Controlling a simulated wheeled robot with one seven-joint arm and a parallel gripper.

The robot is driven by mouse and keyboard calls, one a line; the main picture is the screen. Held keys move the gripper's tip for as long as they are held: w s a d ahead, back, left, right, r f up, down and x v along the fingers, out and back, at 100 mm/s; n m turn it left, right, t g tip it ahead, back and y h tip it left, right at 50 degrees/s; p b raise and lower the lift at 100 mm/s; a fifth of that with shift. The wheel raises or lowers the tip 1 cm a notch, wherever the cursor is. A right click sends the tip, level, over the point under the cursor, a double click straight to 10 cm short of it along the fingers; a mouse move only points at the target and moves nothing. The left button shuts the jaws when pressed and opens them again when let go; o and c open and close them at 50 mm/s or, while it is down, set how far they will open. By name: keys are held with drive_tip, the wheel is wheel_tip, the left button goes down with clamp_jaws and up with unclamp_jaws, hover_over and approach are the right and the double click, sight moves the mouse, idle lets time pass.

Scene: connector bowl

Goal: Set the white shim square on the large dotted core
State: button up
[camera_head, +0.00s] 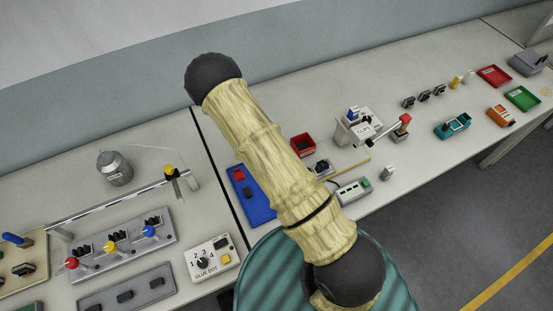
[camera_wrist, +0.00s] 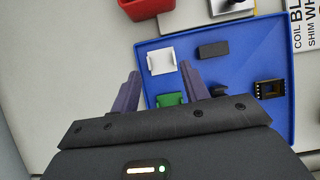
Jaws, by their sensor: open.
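The white shim (camera_wrist: 161,61), a square piece with raised edges, lies on a blue tray (camera_wrist: 228,121) in the wrist view. My gripper (camera_wrist: 160,69) is open, and its two purple fingers reach toward the shim from either side, with nothing held. I cannot tell how high the fingers are above the tray. In the head view, my arm covers part of the blue tray (camera_head: 261,213) and the gripper is hidden.
On the tray are a black block (camera_wrist: 213,49) and a green piece (camera_wrist: 170,99), partly behind my gripper. A red bin (camera_wrist: 147,8) stands beyond the tray. A lettered sign (camera_wrist: 305,30) lies to the right. Bare table lies left of the tray.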

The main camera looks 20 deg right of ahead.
drive_tip(key=shift+p+x, duration=1.2)
drive_tip(key=shift+x, duration=1.15)
drive_tip(key=shift+s+a+f, duration=0.1)
drive_tip(key=shift+s+a, duration=0.05)
drive_tip(key=shift+a, duration=0.1)
drive_tip(key=c, duration=0.6)
wheel_tip(320, 180, up, 10)
drive_tip(key=b, duration=0.3)
drive_tip(key=shift+d, duration=0.1)
